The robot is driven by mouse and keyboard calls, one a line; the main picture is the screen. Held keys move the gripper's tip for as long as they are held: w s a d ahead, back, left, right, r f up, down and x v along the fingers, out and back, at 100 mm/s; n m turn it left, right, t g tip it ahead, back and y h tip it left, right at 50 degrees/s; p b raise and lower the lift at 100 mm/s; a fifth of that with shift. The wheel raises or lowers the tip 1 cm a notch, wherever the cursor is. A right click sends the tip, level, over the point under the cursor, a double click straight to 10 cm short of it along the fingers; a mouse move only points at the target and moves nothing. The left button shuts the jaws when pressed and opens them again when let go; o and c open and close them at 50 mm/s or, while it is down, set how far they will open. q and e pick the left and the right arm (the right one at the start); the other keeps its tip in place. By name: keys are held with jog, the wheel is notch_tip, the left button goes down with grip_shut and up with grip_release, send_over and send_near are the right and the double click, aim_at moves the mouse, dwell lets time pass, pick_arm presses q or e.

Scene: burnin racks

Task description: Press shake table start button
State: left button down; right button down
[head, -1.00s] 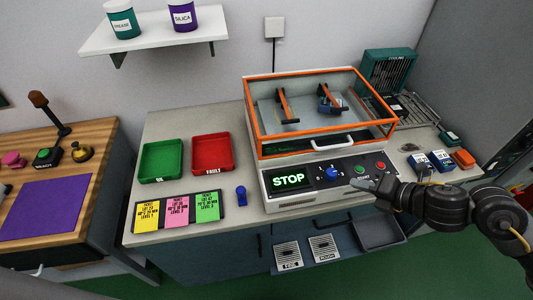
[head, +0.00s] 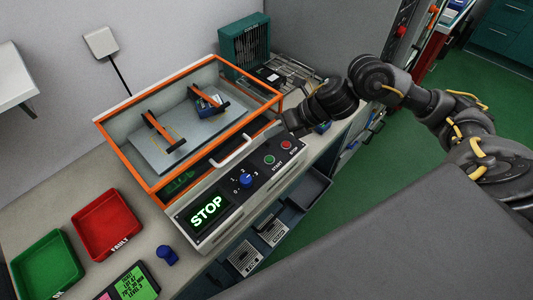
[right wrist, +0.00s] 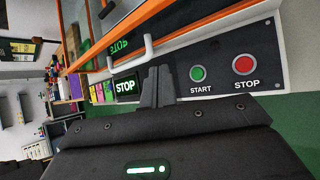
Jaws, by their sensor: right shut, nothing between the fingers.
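The shake table (head: 180,200) has a clear box lid with an orange frame, shown closed. Its front panel has a green START button (head: 269,160), a red STOP button (head: 286,145), a blue knob (head: 246,181) and a display (head: 207,211) reading STOP in green. In the right wrist view the START button (right wrist: 198,73) is just right of my fingertips, with the red STOP button (right wrist: 243,65) further right. My right gripper (head: 287,123) is shut and empty, near the panel's right end. Contact with the panel cannot be told. My left gripper is out of view.
A red FAULT tray (head: 107,226), a green tray (head: 47,265) and a small blue object (head: 167,255) lie left of the machine. A teal rack unit (head: 245,47) stands behind it. The lid's white handle (head: 232,150) sticks out above the panel. Green floor is open at right.

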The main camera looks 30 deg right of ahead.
jog(key=b, duration=0.6)
send_over(273, 159)
notch_tip(273, 159, down, 8)
jog(key=shift+r, duration=0.1)
jog(key=shift+f+b, duration=0.5)
jog(key=shift+b, duration=0.15)
jog(key=shift+f, duration=0.1)
dwell(1.3)
jog(key=shift+f+b, duration=0.3)
jog(key=shift+b, duration=0.15)
jog(key=shift+f+b, duration=0.45)
dwell(0.5)
jog(key=shift+r, duration=0.1)
jog(key=shift+r+p, duration=0.65)
jog(key=shift+r, duration=0.1)
